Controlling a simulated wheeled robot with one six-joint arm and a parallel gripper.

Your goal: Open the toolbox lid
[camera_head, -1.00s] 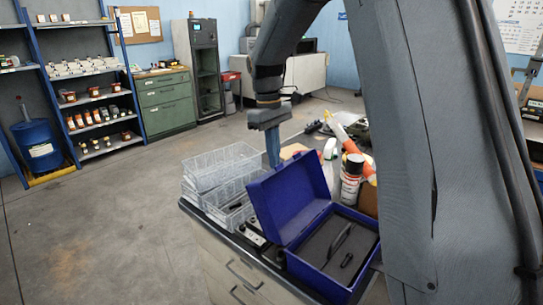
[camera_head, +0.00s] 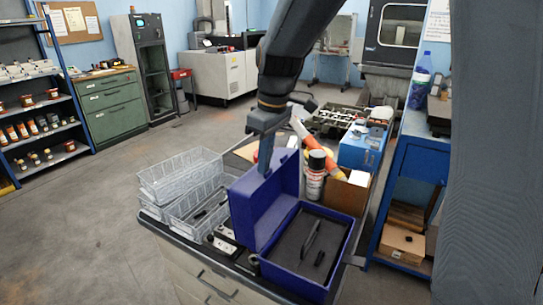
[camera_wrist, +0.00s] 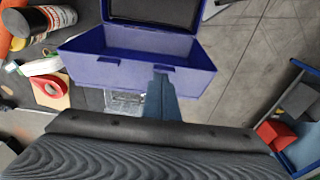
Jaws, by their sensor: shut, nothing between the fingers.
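The blue toolbox (camera_head: 337,262) stands on the bench top in the head view. Its lid (camera_head: 247,217) is raised and stands up on the left side of the box, and the dark inside with a few dark items shows. In the wrist view the lid (camera_wrist: 90,71) shows its front edge with two latches. My gripper (camera_head: 264,168) points down at the lid's top edge. Its fingers (camera_wrist: 160,85) overlap the lid's edge beside one latch in the wrist view. They are shut and empty. I cannot tell whether they touch the lid.
Clear plastic bins (camera_head: 178,178) stand left of the toolbox. A spray can (camera_head: 314,178) and a brown box (camera_head: 346,194) stand behind it. A red tape roll (camera_wrist: 53,85) lies nearby. A blue shelf unit (camera_head: 412,185) stands to the right. Floor at left is clear.

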